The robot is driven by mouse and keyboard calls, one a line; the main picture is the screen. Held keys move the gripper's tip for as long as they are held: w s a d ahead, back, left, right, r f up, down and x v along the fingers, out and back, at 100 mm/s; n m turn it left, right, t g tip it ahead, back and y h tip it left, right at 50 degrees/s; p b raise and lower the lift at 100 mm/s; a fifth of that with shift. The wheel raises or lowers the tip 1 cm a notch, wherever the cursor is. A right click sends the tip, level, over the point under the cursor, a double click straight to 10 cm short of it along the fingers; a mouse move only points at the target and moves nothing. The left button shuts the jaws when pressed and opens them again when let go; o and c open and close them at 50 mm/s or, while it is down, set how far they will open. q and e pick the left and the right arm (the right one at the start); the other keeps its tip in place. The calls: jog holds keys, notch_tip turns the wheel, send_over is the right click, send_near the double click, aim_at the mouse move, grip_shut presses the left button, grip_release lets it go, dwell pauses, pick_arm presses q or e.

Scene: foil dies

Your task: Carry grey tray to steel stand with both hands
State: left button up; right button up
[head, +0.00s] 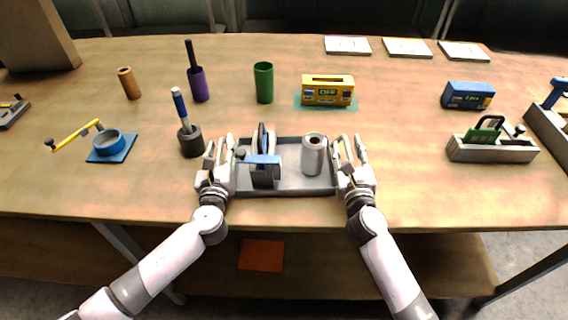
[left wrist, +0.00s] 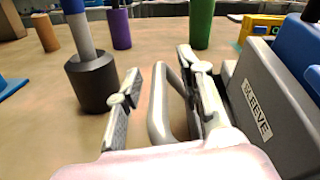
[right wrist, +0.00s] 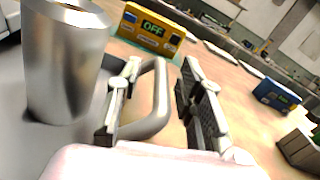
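The grey tray (head: 291,183) lies on the wooden table near its front edge. It holds a blue and dark clamp-like device (head: 264,170) and a steel cylinder (head: 314,155). My left gripper (head: 219,146) is open at the tray's left side; in the left wrist view the left handle (left wrist: 158,110) stands between its spread fingers. My right gripper (head: 348,146) is open at the right side; in the right wrist view the right handle (right wrist: 158,105) stands between its fingers, nearer the left one. I cannot pick out a steel stand for certain.
A dark cup with a blue-handled tool (head: 190,140) stands close to my left gripper. A yellow box (head: 328,92) and a green cup (head: 264,84) stand behind the tray.

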pick_arm(q)
jog(key=shift+c, duration=0.2)
pick_arm(e)
jog(key=shift+c, duration=0.2)
pick_arm(q)
grip_shut()
pick_arm(e)
grip_shut()
